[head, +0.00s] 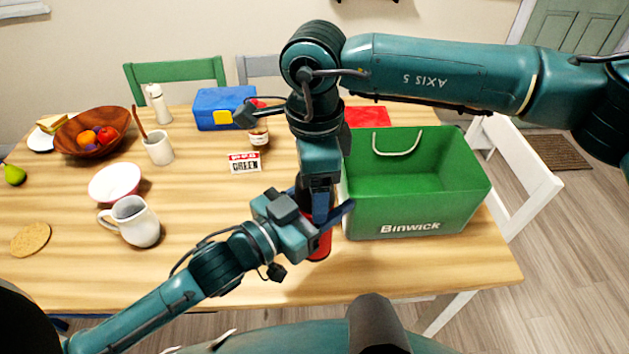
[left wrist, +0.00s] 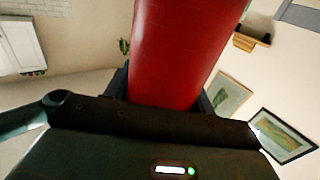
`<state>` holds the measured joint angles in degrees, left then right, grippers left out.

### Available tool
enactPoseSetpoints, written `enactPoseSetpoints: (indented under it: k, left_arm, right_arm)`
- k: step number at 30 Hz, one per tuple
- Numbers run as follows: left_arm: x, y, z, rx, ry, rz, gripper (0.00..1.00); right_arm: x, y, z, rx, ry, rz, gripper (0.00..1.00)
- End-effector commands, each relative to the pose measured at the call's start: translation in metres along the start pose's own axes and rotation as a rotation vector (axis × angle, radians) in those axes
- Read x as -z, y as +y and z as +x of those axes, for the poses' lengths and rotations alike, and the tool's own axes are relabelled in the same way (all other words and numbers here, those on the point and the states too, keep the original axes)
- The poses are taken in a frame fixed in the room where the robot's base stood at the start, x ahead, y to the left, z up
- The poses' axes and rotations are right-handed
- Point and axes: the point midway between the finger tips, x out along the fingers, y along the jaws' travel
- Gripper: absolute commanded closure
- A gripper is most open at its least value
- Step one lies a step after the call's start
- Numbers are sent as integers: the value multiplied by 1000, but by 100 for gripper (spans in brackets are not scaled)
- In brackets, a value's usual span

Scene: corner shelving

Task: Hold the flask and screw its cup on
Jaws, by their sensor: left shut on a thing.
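The red flask (head: 319,246) stands upright, or nearly so, over the front of the table, left of the green box. My left gripper (head: 322,222) is shut around its body from the left. In the left wrist view the smooth red flask body (left wrist: 185,50) rises between the fingers. My right gripper (head: 320,203) points straight down directly over the flask's top and hides it. The cup cannot be made out. I cannot tell whether the right fingers are open or shut, or whether the flask's base touches the table.
A green Binwick box (head: 430,208) stands close on the right. A white jug (head: 135,222), a bowl (head: 115,185) and a mug (head: 158,148) stand to the left. A jar (head: 259,137), a small sign card (head: 244,163) and a blue lunch box (head: 222,108) are behind. The front left table is mostly clear.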

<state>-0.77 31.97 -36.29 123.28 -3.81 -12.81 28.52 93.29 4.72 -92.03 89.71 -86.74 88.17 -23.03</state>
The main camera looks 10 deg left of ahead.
Motion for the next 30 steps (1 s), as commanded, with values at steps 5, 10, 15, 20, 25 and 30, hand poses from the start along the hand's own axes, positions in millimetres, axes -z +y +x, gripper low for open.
enactPoseSetpoints:
  k: [5,10,15,20,25,30]
  left_arm:
    - [2,0,0,0,5,1,100]
    - [2,0,0,0,5,1,100]
    - [2,0,0,0,5,1,100]
    - [2,0,0,0,5,1,100]
    - [2,0,0,0,5,1,100]
    - [2,0,0,0,5,1,100]
  right_arm:
    - [0,-1,-24,3,-1,0,25]
    - [0,0,-40,0,0,0,25]
    - [0,0,-40,-1,0,0,25]
    - [0,0,-41,-1,0,-23,29]
    - [-1,0,-52,0,0,-214,29]
    - [-1,0,-65,-1,1,-483,29]
